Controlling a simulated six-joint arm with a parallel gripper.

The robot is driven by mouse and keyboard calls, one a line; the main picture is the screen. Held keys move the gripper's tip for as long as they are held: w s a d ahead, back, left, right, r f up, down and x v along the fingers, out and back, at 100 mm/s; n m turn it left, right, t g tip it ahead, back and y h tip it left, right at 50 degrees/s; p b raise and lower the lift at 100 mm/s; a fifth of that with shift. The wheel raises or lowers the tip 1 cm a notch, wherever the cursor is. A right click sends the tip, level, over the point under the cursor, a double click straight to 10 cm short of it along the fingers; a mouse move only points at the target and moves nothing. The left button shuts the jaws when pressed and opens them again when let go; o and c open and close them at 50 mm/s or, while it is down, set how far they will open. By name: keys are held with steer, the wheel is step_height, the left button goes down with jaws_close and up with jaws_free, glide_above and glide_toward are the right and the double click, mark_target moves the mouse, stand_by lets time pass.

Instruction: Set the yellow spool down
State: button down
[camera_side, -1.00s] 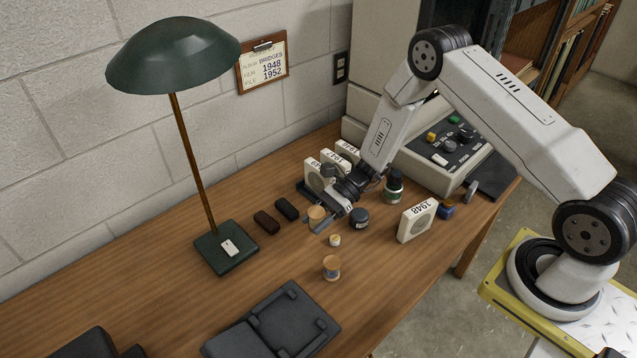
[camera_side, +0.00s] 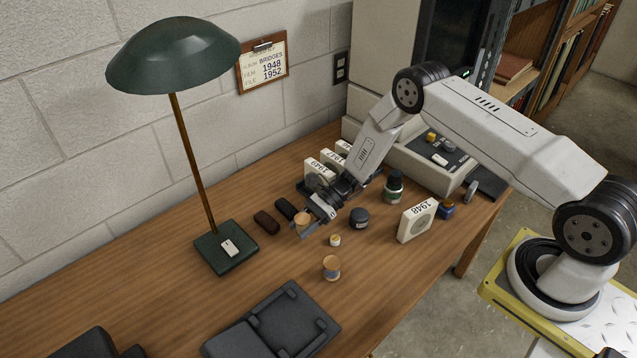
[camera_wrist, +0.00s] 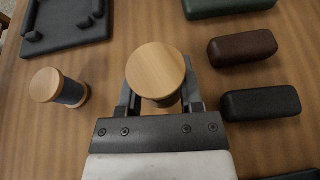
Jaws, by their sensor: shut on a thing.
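The spool (camera_side: 302,219) held by my gripper (camera_side: 306,227) has a pale wooden end. Its thread is mostly hidden, so I cannot make out a yellow colour. In the wrist view, its round wooden top (camera_wrist: 155,70) shows upright between the two fingers of my gripper (camera_wrist: 160,92), which are shut on its sides. I cannot tell whether its base touches the table (camera_side: 140,290). A second spool (camera_side: 331,267) with blue thread stands apart, nearer the front; it is at the left in the wrist view (camera_wrist: 60,87).
Brown (camera_side: 267,222) and black (camera_side: 286,209) cases lie close left of the held spool. The lamp base (camera_side: 226,249) and black tray (camera_side: 290,318) flank bare wood.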

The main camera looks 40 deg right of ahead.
steer(key=shift+f, duration=1.4)
steer(key=shift+f, duration=0.15)
steer(key=shift+c, duration=1.2)
jaws_free()
steer(key=shift+r, duration=0.2)
steer(key=v, duration=1.2)
steer(key=shift+s+f, duration=0.1)
